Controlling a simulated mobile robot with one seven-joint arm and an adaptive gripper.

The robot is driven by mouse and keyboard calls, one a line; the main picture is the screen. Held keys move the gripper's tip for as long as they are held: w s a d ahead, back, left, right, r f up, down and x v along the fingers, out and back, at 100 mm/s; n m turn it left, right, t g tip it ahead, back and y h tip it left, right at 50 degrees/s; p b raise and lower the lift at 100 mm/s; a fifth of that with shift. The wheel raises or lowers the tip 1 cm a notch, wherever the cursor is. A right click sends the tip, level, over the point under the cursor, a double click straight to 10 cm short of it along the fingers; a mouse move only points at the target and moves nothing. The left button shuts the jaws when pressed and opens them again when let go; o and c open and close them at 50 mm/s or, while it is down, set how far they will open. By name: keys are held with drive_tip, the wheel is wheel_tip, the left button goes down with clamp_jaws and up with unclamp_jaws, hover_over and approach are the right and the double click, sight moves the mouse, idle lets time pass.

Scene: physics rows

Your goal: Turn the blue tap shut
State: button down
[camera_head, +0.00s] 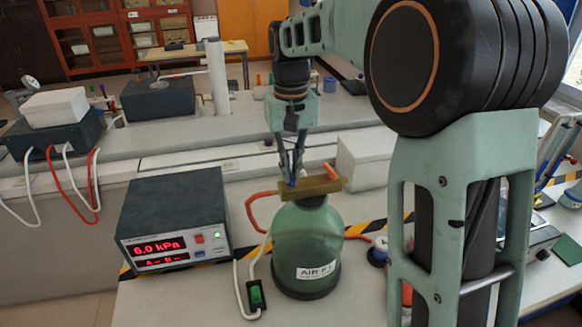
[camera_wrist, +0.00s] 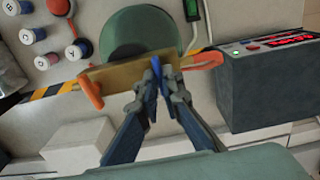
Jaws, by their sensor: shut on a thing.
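The blue tap (camera_wrist: 155,66) is on a brass-coloured bar (camera_wrist: 125,73) on top of the green air bottle (camera_head: 307,250). My gripper (camera_wrist: 158,80) is shut on the blue tap's handle, with one finger on each side. In the wrist view the blue handle appears to point across the bar; the fingers partly hide it. In the head view my gripper (camera_head: 290,172) reaches down to the bar's left part, and little of the blue tap shows. An orange tap (camera_wrist: 90,94) is at the bar's other end; it also shows in the head view (camera_head: 331,172).
A meter box (camera_head: 175,220) reading 6.0 kPa stands left of the bottle. An orange hose (camera_head: 252,205) runs at the bar's left end. A switch on a white cable (camera_head: 256,295) lies in front. Several labelled spools (camera_wrist: 40,35) show in the wrist view. A white block (camera_head: 362,158) stands behind.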

drive_tip(key=shift+m, duration=0.3)
drive_tip(key=c, duration=2.1)
unclamp_jaws()
drive_tip(key=shift+r, duration=0.1)
wheel_tip(320, 180, up, 12)
